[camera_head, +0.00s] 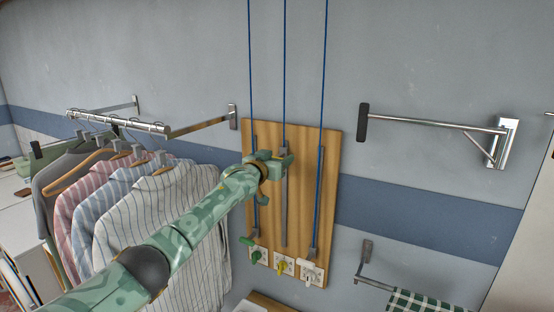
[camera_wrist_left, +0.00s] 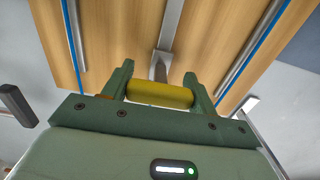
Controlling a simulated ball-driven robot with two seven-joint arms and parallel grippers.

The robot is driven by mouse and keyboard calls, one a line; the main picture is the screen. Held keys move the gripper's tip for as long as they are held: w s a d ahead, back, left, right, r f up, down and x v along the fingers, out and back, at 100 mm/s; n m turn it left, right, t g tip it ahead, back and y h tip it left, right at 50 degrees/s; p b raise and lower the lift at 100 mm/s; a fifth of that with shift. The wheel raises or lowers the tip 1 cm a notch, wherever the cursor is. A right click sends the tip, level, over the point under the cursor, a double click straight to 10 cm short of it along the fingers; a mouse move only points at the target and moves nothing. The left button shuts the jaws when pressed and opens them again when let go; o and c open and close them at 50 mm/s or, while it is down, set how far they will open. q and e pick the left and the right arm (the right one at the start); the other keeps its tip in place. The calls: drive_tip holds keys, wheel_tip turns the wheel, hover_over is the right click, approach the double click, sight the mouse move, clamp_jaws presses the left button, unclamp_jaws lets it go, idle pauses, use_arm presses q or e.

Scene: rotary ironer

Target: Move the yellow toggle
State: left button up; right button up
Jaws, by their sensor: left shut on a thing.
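In the head view my gripper hides this handle. My right gripper is not in view.
Blue cords (camera_head: 323,80) run up the wall from the board. A clothes rail with hanging shirts (camera_head: 150,205) is to the left, partly behind my left arm. A metal wall bracket (camera_head: 430,122) and a lower rail with a green checked cloth (camera_head: 420,300) are to the right.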

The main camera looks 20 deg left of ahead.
use_arm(q)
drive_tip(key=o, duration=1.2)
drive_tip(key=shift+r, duration=0.35)
drive_tip(key=shift+o, duration=0.9)
drive_tip(key=shift+f, duration=0.15)
drive_tip(key=shift+s+f, duration=0.15)
drive_tip(key=shift+s, duration=0.35)
drive_tip(key=s+a+b, duration=0.1)
drive_tip(key=s+b, duration=0.1)
drive_tip(key=s, duration=1.3)
drive_tip(key=shift+s+a, duration=0.15)
drive_tip(key=shift+a, duration=0.05)
